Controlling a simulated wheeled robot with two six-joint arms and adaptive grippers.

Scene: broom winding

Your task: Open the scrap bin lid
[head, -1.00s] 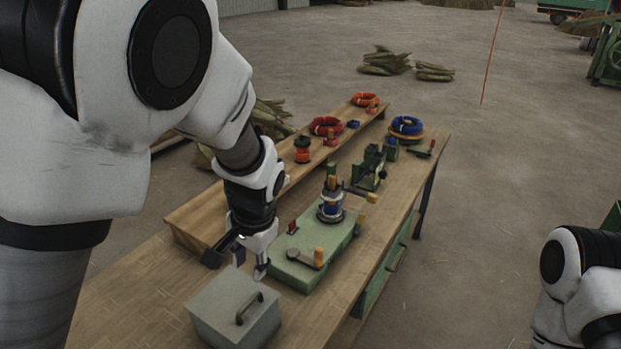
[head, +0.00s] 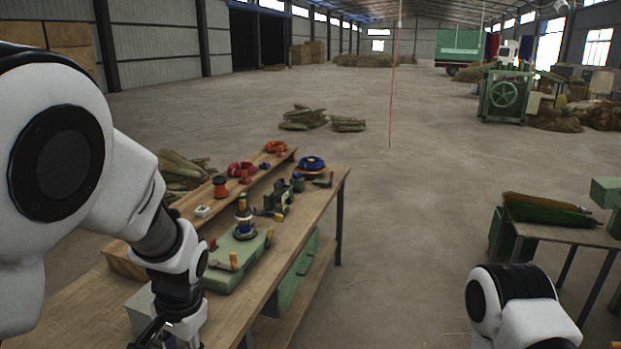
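The grey-green scrap bin (head: 138,309) stands on the near part of the wooden workbench, at the lower left of the head view. Only a corner of it shows. Its lid handle is hidden behind my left arm or below the picture edge. My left gripper (head: 172,338) points down over the bin's area at the bottom edge. Its fingertips are cut off, so I cannot tell whether it is open, or whether it touches the bin. My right gripper is out of view; only part of my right arm shows at the lower right.
A green winding fixture (head: 233,262) with a spool (head: 244,228) sits on the workbench (head: 254,288) beyond the bin. Wire coils (head: 311,164) lie farther back. A side table (head: 570,235) with green and brown bundles stands at right. The floor between is clear.

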